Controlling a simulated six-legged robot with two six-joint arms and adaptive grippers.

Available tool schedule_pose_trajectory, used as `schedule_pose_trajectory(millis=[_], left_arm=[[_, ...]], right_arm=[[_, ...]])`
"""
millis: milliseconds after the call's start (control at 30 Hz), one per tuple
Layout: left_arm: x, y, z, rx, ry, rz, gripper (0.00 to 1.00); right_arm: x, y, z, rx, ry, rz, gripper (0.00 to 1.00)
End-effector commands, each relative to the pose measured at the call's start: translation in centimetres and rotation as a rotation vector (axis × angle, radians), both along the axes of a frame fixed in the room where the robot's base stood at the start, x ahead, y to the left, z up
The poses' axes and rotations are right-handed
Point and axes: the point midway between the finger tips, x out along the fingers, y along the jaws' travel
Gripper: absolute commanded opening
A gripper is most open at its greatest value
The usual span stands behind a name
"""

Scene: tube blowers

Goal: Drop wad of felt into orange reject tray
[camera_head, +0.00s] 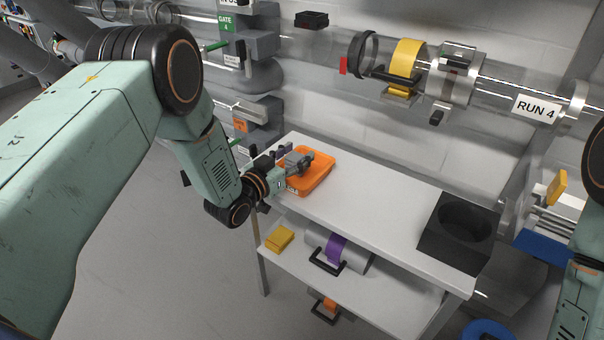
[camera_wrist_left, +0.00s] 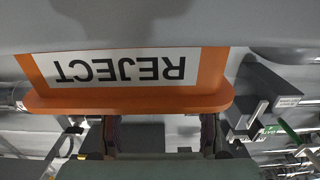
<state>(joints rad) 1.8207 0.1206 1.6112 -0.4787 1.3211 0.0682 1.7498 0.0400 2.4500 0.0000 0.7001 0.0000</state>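The orange reject tray (camera_head: 318,172) sits on the left end of the white table top. In the left wrist view its orange front (camera_wrist_left: 130,103) shows a white label with REJECT upside down. My left gripper (camera_head: 299,161) is over the tray's near left part in the head view. In the left wrist view the two fingers of my left gripper (camera_wrist_left: 159,135) are well apart, with no clear object between them. I cannot make out the wad of felt; the grey shape at the gripper's tip is too small to tell from the fingers. My right gripper is out of view.
A black block with a round hole (camera_head: 462,228) stands at the table's right end. A clear pipe marked RUN 4 (camera_head: 535,107) runs along the wall. The table's middle is clear.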

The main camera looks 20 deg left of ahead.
Motion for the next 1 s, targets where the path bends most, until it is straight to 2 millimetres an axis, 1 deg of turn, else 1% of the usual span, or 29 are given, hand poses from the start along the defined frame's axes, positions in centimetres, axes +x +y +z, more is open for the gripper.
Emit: schedule_pose_trajectory(millis=[33,200,233,500,600,667,767,1000], left_arm=[[0.0,0.0,0.0,0.000,0.000,0.000,0.57],[0.0,0.0,0.0,0.000,0.000,0.000,0.71],[0.0,0.0,0.0,0.000,0.000,0.000,0.72],[0.0,0.0,0.0,0.000,0.001,0.000,0.72],[-0.4,0.2,0.0,-0.001,0.001,0.001,0.72],[-1.0,0.5,0.0,0.001,0.002,0.002,0.72],[-2.4,1.0,0.1,-0.002,0.004,0.002,0.72],[-7.0,2.7,0.3,-0.003,0.004,0.005,0.72]], right_arm=[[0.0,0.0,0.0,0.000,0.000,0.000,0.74],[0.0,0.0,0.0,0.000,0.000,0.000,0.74],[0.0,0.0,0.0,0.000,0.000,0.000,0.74],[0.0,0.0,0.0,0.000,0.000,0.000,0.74],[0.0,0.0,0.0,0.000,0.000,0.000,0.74],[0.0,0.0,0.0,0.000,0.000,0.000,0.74],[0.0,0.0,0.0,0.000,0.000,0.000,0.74],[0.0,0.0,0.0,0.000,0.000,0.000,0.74]])
